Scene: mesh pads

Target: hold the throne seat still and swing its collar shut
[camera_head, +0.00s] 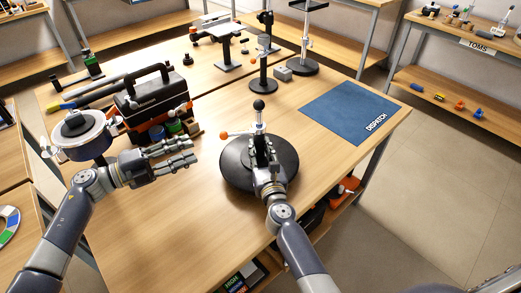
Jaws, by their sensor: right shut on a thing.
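The throne seat looks to be the round black disc (232,178) lying flat near the table's front edge. A bright upright post with a black ball top (258,104) and an orange-tipped lever (224,135) show just behind my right gripper. My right gripper (262,150) is over the middle of the disc, shut on a part of the seat's centre fitting. My fingers hide the collar, so its position cannot be told. My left gripper (192,153) is open and empty, left of the seat, its fingers pointing right, apart from it.
A black toolbox (150,98) stands behind my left gripper, with small jars beside it. A round drum-like item (80,130) is at the left. Stands (263,85) are at the back. The blue dispatch mat (345,110) is empty.

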